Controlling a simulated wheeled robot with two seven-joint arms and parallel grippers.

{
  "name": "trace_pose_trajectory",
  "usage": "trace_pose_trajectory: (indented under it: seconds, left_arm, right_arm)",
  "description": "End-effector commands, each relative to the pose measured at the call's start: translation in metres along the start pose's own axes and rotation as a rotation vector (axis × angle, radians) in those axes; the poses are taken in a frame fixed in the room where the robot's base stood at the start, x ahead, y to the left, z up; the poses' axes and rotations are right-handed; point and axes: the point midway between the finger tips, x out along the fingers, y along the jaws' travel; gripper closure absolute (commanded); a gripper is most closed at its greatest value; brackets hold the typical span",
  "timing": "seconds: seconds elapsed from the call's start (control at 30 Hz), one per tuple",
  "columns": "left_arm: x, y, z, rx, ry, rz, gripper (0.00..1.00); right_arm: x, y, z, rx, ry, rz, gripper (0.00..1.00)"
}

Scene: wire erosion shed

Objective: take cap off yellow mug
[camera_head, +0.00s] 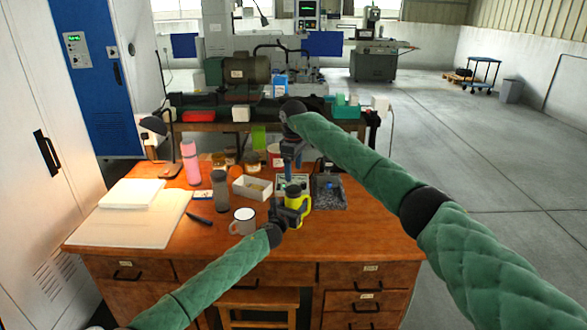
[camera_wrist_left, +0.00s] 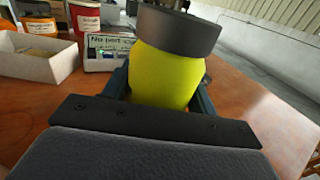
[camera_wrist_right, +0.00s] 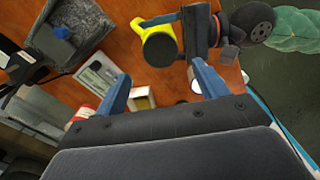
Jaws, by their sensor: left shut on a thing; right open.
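The yellow mug (camera_head: 304,208) stands near the front right of the wooden desk, with its dark grey cap (camera_head: 293,189) on top. In the left wrist view the mug (camera_wrist_left: 166,75) sits between the fingers of my left gripper (camera_wrist_left: 162,92), and the cap (camera_wrist_left: 178,32) covers its top. My left gripper is shut on the mug's body. My right gripper (camera_head: 291,168) is above and behind the mug, pointing down. In the right wrist view its fingers (camera_wrist_right: 163,84) are apart and empty, with the cap (camera_wrist_right: 160,47) beyond them, not touched.
A white mug (camera_head: 243,222) stands just left of my left gripper. Behind are a white box (camera_head: 252,188), a grey bottle (camera_head: 220,188) and a dark tray (camera_head: 329,192). A pink bottle (camera_head: 190,162) stands farther left. The desk's right end is clear.

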Motion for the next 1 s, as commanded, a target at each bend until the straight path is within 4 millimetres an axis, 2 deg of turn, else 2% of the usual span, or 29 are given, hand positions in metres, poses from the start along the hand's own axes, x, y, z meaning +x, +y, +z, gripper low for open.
trace_pose_trajectory:
  seconds: [0.27, 0.7, 1.0]
  left_arm:
    - [0.0, 0.0, -0.001, 0.0, 0.001, 0.001, 1.0]
    - [0.0, 0.0, -0.001, 0.0, 0.001, 0.001, 1.0]
    - [0.0, 0.0, -0.001, 0.0, 0.001, 0.001, 1.0]
  right_arm:
    - [0.018, 0.0, 0.0, 0.008, -0.002, -0.002, 0.28]
    - [0.073, 0.0, 0.0, 0.007, 0.0, -0.002, 0.28]
    - [0.08, 0.0, 0.0, 0.006, 0.0, -0.001, 0.28]
